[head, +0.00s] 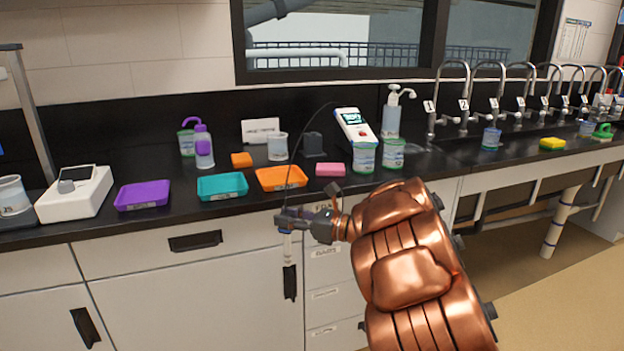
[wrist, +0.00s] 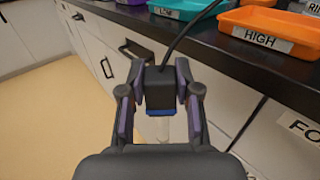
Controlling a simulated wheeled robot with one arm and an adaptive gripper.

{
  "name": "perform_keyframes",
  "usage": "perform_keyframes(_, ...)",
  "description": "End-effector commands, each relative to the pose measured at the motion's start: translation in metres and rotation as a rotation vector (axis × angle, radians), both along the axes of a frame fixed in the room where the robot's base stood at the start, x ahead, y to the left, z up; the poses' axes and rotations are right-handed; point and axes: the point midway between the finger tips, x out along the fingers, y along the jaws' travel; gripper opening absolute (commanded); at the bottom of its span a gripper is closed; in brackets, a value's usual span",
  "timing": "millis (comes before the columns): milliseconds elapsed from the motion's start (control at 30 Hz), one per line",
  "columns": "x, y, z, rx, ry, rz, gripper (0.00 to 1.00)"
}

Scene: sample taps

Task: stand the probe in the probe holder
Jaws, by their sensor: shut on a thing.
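The probe (head: 288,246) has a dark head with a blue band, a pale shaft and a black cable; it also shows in the wrist view (wrist: 160,90). My gripper (head: 288,221) is shut on the probe's head, with a finger on each side in the wrist view (wrist: 160,95). The probe hangs roughly upright in front of the cabinets, below the counter's front edge. Its lower end is hard to make out. A dark block that looks like the probe holder (head: 313,144) stands on the counter, behind and above my gripper. Its opening is too small to tell.
The cable runs up to a white meter (head: 354,126). An orange tray (head: 282,187), a teal tray (head: 222,195) and a pink sponge (head: 330,170) lie near the counter's front edge. A beaker (head: 278,147) stands left of the block, green-based cups to its right.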

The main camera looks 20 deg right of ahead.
Motion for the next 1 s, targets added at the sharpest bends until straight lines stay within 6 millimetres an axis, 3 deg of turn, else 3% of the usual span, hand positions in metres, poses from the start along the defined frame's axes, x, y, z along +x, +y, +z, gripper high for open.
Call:
perform_keyframes(200,-0.007,0.029,-0.039,0.003,0.002,0.065,0.01)
perform_keyframes(600,-0.017,0.069,-0.082,0.009,-0.005,0.148,0.01)
perform_keyframes(1000,-0.015,0.073,-0.083,0.016,-0.003,0.152,0.01)
